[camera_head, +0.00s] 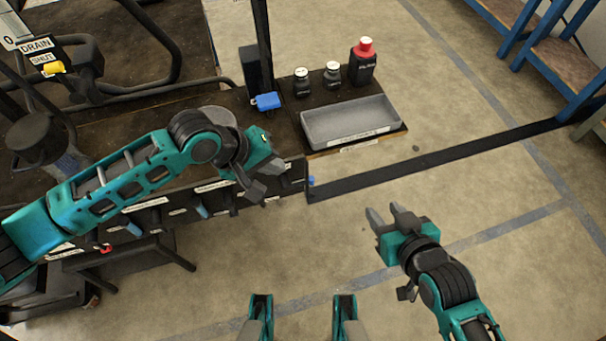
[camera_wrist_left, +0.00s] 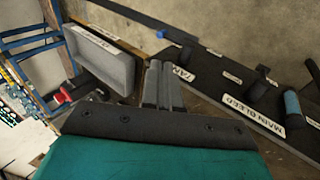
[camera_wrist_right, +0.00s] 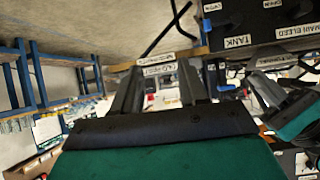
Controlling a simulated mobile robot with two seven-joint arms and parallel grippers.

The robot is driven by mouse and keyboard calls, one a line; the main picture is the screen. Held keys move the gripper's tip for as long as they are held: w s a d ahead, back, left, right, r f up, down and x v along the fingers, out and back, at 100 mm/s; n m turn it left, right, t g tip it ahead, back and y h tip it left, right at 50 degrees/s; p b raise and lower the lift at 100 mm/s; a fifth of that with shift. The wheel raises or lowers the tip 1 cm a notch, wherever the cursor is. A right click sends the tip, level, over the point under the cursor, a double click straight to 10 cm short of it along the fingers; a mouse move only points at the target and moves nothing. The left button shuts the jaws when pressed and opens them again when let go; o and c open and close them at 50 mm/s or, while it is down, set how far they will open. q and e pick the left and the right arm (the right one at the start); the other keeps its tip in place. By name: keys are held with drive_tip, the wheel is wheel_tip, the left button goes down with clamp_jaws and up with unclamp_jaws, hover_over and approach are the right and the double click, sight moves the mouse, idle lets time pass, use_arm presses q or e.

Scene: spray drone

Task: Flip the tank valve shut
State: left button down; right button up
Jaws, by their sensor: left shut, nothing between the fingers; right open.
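A TANK label (camera_wrist_right: 238,41) shows on the dark valve panel in the right wrist view. Part of that label (camera_wrist_left: 183,73) is next to my left fingertips in the left wrist view. A small blue piece (camera_head: 311,181) sits at the panel's right end; it also shows in the left wrist view (camera_wrist_left: 160,34). I cannot tell if it is the tank valve's lever or how the valve is set. My left gripper (camera_head: 256,190) is shut and empty, over the panel's right part, hiding some of it. My right gripper (camera_head: 388,214) is open and empty over the floor, right of the panel.
A grey tray (camera_head: 350,140), two small dark bottles (camera_head: 302,83) and a red-capped bottle (camera_head: 363,62) stand behind the panel. A blue handle (camera_head: 266,101) is by the post.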

use_arm(q)
drive_tip(key=b, duration=0.4)
hover_over(303, 184)
wheel_tip(303, 184, down, 9)
drive_tip(key=shift+f, duration=0.35)
use_arm(e)
drive_tip(key=f, duration=0.1)
drive_tip(key=w+f, duration=0.1)
drive_tip(key=shift+a+f, duration=0.35)
drive_tip(key=shift+s, duration=0.15)
